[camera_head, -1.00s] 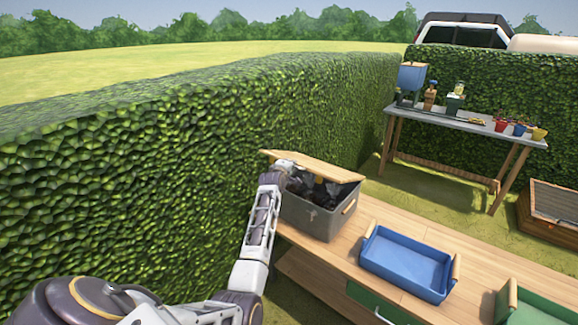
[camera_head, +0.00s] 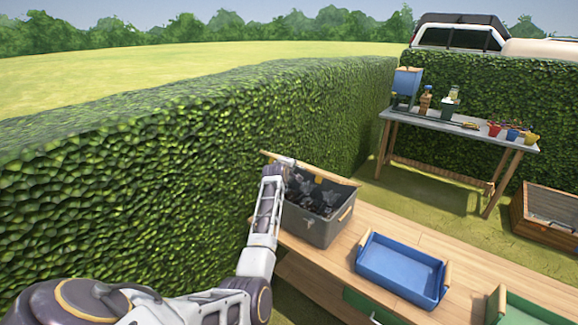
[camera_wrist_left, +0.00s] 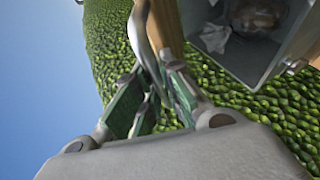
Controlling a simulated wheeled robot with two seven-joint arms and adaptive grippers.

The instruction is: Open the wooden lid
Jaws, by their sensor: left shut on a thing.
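The wooden lid (camera_head: 325,174) is tilted up at the back of the grey bin (camera_head: 322,232), and the bin's dark contents show below it. My left gripper (camera_head: 286,164) is at the lid's left part. In the wrist view my left gripper (camera_wrist_left: 152,92) is shut on a curved metal handle (camera_wrist_left: 142,32) beside the wooden lid (camera_wrist_left: 166,22). The open grey bin (camera_wrist_left: 240,58) with crumpled contents shows to the right there. The exact contact between fingers and handle is partly hidden. My right gripper is not in view.
The bin stands on a wooden bench (camera_head: 345,258) with a blue tray (camera_head: 400,270) and a green tray (camera_head: 520,308). A tall hedge (camera_head: 130,190) runs close along the left. A table (camera_head: 455,128) with pots and bottles and a wooden crate (camera_head: 535,232) stand farther right.

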